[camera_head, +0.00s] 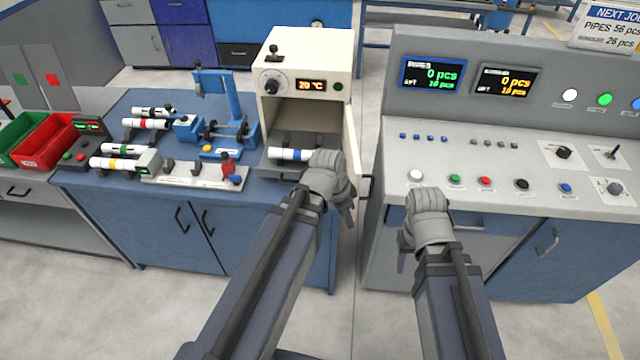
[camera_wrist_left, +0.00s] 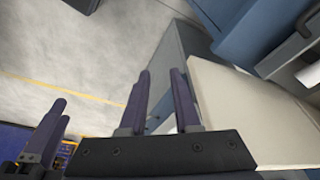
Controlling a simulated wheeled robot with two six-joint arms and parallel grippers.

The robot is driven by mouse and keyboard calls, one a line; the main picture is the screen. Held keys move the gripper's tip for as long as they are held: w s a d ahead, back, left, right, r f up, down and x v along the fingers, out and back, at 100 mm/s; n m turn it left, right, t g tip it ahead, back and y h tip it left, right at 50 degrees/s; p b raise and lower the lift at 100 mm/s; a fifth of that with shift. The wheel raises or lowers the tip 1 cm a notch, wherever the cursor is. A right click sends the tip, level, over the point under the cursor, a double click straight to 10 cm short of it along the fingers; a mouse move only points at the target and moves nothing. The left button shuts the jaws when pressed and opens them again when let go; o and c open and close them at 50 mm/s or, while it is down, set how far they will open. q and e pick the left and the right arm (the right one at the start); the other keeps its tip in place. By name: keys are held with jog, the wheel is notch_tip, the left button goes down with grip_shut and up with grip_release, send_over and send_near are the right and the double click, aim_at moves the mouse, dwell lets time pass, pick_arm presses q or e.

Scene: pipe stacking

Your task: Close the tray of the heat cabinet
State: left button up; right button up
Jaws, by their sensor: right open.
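The cream heat cabinet (camera_head: 305,60) stands at the right end of the blue workbench, its display reading 20 °C. Its grey tray (camera_head: 282,174) is pulled out at the front. The cabinet's door (camera_head: 350,135) is swung open on the right. My left gripper (camera_head: 347,212) hangs at the tray's right front, its hand hiding part of tray and door. In the left wrist view its fingers (camera_wrist_left: 162,100) are apart with nothing between them. My right gripper (camera_head: 402,258) is open and empty before the control console.
The grey control console (camera_head: 500,180) stands right of the cabinet, with a narrow floor gap between. Several pipes, a blue press (camera_head: 218,105) and a fixture (camera_head: 195,174) occupy the bench to the left. Red (camera_head: 45,145) and green bins stand further left.

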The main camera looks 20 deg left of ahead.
aim_at(329, 135)
pick_arm(q)
jog(key=w+a, duration=0.1)
jog(key=a, duration=0.1)
jog(key=w+a+m+t, duration=0.1)
jog(key=a, duration=0.1)
jog(key=w+a+m+t+b, duration=0.1)
jog(key=w+a, duration=0.1)
jog(key=shift+a+f+h, duration=0.2)
jog(key=shift+h, duration=0.2)
jog(key=c, duration=0.3)
jog(key=w+a+m+t, duration=0.1)
jog(key=a, duration=0.1)
jog(key=a+m+t, duration=0.1)
jog(key=a, duration=0.2)
jog(key=w+a+r+m+b, duration=0.1)
jog(key=a, duration=0.1)
jog(key=shift+w+a+r+t, duration=0.1)
jog(key=shift+w+a+t, duration=0.1)
jog(key=shift+w+t, duration=0.2)
grip_shut()
jog(key=b+x, duration=0.8)
jog(key=x, duration=0.2)
jog(key=shift+s+d+f+b, duration=0.1)
jog(key=shift+f+b, duration=0.15)
jog(key=shift+b, duration=0.1)
jog(key=w, duration=0.3)
jog(key=shift+w+a+r, duration=0.25)
jog(key=shift+w+a, duration=0.1)
jog(key=shift+a, duration=0.05)
jog(key=shift+w, duration=0.1)
